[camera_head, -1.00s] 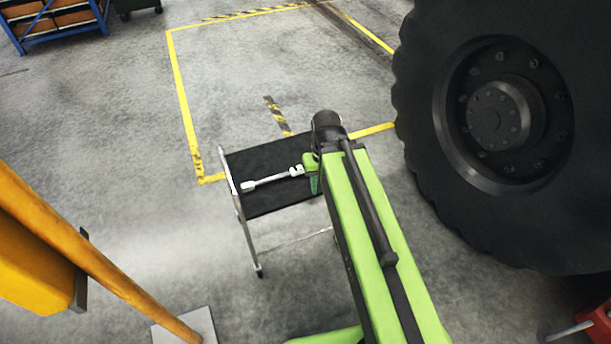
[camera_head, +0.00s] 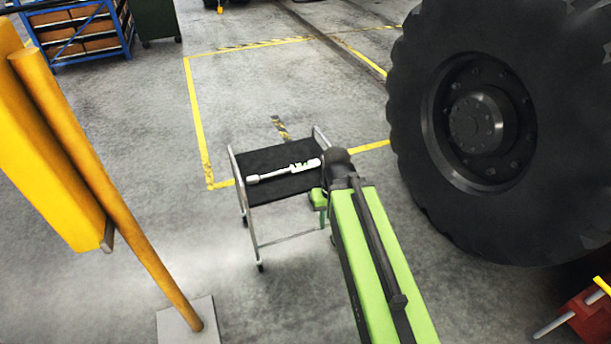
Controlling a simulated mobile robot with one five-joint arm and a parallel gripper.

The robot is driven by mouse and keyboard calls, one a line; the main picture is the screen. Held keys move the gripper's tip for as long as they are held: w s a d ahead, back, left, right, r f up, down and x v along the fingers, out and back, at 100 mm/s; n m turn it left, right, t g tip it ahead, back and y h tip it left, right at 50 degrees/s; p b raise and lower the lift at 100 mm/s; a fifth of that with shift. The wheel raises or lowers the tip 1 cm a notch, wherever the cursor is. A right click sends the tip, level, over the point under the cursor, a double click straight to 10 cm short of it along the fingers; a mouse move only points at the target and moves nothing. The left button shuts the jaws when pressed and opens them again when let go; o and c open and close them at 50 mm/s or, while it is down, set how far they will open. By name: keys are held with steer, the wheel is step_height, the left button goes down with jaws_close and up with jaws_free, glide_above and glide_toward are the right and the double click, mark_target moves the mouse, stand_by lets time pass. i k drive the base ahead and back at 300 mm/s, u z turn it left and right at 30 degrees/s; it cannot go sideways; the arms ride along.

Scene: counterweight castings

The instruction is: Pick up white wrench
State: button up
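The white wrench (camera_head: 270,175) lies on the black top of a small wheeled cart (camera_head: 262,190), slanting up to the right. Its right end lies close to the dark end joint of my green arm in the picture. My gripper (camera_head: 318,199) shows only as a small green part beside the arm, at the cart's right front edge. It appears apart from the wrench, below its right end. The arm hides most of the gripper, and its fingers cannot be made out.
A huge black tyre (camera_head: 412,150) stands close on the right. A yellow post (camera_head: 150,265) on a grey base plate rises at the left front. A red object (camera_head: 590,318) lies at the lower right. A blue rack (camera_head: 75,45) and dark bin stand far back. Open floor lies behind the cart.

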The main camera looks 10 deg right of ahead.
mark_target(300, 167)
steer(key=u, duration=0.15)
steer(key=i, duration=0.9)
steer(key=u, duration=0.65)
steer(key=k, duration=0.1)
steer(key=u, duration=3.05)
steer(key=k, duration=0.2)
steer(key=u, duration=0.2)
steer(key=k, duration=1.9)
steer(key=z, duration=0.6)
